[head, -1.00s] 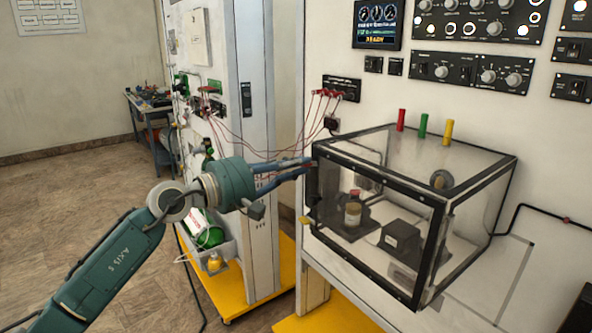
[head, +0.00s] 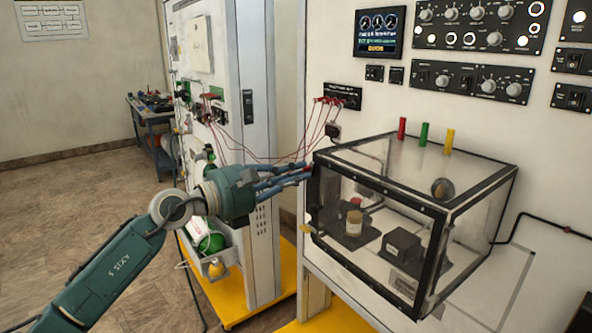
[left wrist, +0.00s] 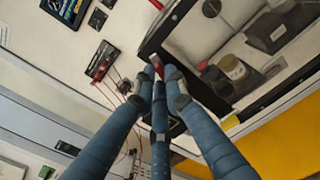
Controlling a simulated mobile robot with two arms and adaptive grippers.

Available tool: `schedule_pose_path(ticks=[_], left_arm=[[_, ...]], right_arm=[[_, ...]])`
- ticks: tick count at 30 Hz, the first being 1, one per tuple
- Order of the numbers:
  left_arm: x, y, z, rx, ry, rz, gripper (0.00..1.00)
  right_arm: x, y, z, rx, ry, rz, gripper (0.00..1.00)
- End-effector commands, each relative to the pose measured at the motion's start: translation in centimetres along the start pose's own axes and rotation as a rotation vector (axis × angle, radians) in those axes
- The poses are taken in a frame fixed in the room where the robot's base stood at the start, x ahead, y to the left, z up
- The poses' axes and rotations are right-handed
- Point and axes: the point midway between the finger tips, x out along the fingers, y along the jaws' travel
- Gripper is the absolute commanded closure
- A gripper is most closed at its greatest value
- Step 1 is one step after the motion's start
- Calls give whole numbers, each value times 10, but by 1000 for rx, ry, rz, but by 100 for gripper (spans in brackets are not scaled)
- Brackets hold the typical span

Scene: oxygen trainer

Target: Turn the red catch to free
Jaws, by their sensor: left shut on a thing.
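My left gripper (head: 305,172) is at the upper left corner of the clear, black-framed box (head: 430,205). Its blue fingers are closed on a small red catch (left wrist: 157,66), which shows between the fingertips in the left wrist view. In the head view the fingers mostly hide the catch, so its exact angle is hard to tell. The box's front door looks shut. Inside stand a jar with a tan lid (head: 354,222) and a dark block (head: 402,246). My right gripper is not in view.
Red, green (head: 422,129) and yellow posts stand behind the box top. Thin red leads (head: 262,157) hang between the wall panel and the left cabinet (head: 232,120), close behind my gripper. A small reddish-yellow piece (head: 308,226) sits at the box's lower left edge. Floor at left is clear.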

Motion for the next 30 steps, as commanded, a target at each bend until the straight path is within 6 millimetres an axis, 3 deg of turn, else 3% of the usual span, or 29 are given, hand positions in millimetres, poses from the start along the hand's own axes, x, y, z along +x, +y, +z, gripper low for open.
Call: schedule_pose_path(ticks=[13,30], left_arm=[[0,1,-2,-287,4,-1,100],[0,0,-4,-355,4,-2,100]], right_arm=[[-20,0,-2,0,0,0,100],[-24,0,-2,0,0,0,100]])
